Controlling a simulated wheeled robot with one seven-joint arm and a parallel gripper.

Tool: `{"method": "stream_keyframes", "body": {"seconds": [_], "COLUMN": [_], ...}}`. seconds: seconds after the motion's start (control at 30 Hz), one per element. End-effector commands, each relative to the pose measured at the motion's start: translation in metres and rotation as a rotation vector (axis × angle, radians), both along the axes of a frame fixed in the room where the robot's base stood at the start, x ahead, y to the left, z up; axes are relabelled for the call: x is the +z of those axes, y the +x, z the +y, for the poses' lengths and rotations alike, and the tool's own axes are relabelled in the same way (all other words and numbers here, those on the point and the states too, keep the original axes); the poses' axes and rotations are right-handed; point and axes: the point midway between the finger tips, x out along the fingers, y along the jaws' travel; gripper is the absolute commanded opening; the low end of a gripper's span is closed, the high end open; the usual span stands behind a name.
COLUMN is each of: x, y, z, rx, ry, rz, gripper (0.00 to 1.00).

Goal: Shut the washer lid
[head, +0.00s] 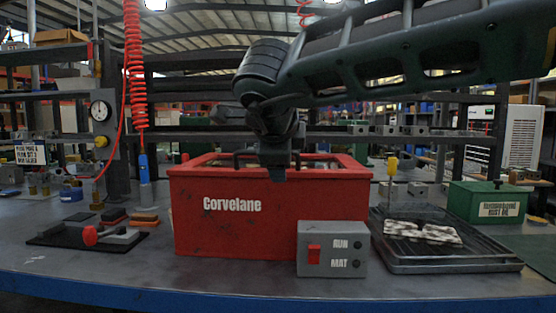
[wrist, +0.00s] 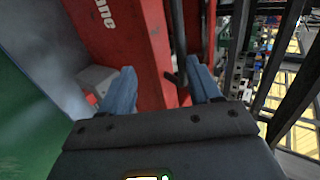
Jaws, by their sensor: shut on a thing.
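The washer (head: 215,225) is a red box marked "Corvelane" at the centre of the bench in the head view; its red front also shows in the wrist view (wrist: 105,28). Its red-rimmed lid (head: 350,172) looks to lie about level across the top; whether it is fully seated I cannot tell. A dark bar handle (head: 243,154) is at the lid's front edge. My gripper (head: 279,172) comes down over this front edge and is shut on the handle, partly hiding it. In the wrist view, the dark bar (wrist: 181,75) lies between the fingers of my gripper (wrist: 162,75).
A grey switch box (head: 331,249) marked RUN and MAT stands before the washer's right front. A dark tray (head: 450,262) with checkered pieces is to the right, and a green box (head: 490,205) beyond. A red-knobbed fixture (head: 85,238) and a coiled red hose (head: 136,65) are left.

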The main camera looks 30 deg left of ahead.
Motion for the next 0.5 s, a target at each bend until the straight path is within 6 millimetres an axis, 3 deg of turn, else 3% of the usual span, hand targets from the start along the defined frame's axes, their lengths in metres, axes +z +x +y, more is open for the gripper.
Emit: {"method": "stream_keyframes", "body": {"seconds": [0.23, 0.5], "x": [0.024, 0.036], "y": [-0.032, -0.044], "z": [-0.015, -0.021], "rx": [0.006, 0.005], "ry": [0.000, 0.002], "rz": [0.000, -0.004], "gripper": [0.37, 0.37]}}
